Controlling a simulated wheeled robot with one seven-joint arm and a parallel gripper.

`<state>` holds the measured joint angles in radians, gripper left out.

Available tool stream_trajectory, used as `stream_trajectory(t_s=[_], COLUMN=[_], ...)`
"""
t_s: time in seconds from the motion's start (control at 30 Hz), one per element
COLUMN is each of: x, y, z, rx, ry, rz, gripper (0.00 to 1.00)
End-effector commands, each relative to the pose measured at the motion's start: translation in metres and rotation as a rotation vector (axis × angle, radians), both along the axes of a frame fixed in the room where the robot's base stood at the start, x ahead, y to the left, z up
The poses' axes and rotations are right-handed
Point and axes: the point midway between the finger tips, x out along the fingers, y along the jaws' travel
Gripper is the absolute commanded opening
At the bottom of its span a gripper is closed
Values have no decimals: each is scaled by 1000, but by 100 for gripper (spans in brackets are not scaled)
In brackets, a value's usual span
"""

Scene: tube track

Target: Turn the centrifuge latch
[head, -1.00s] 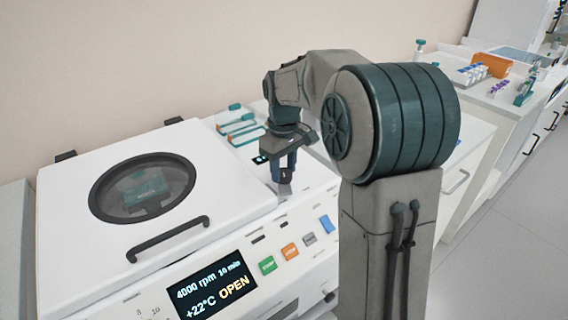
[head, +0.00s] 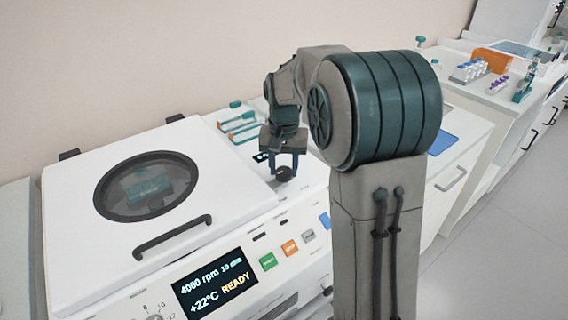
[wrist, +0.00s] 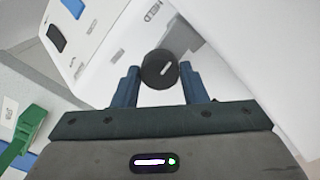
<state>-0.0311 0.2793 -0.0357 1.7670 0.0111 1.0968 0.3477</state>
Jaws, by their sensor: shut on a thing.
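The white centrifuge (head: 95,262) stands at the left with its lid (head: 110,205) down. The lid has a round dark window (head: 146,187) and a black handle (head: 173,238). The latch (head: 284,174) is a round dark knob at the lid's right side. My gripper (head: 284,168) is shut on it, with one blue finger on each side. The wrist view shows the knob (wrist: 160,69) between the fingertips, with a short pale mark lying slantwise on its face. The display (head: 216,284) reads 4000 rpm, 10 min, +22°C, READY.
Green (head: 268,261) and orange (head: 290,248) buttons sit right of the display. Teal-capped tubes (head: 238,124) lie behind my gripper. An orange block (head: 492,60) and a tube rack (head: 468,72) stand on the far bench. Open floor lies at the right.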

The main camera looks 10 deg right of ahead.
Motion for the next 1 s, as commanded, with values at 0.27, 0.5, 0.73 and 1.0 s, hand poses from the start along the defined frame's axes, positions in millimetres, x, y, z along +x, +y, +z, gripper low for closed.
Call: stream_trajectory(t_s=[0.27, 0.5, 0.73, 1.0], x=[1, 1, 1, 1], y=[0, 0, 0, 0], z=[2, 2, 1, 1], rx=[1, 1, 1, 1], ry=[-6, -6, -7, -6], rz=[-123, -162, -167, -166], gripper=[16, 16, 16, 61])
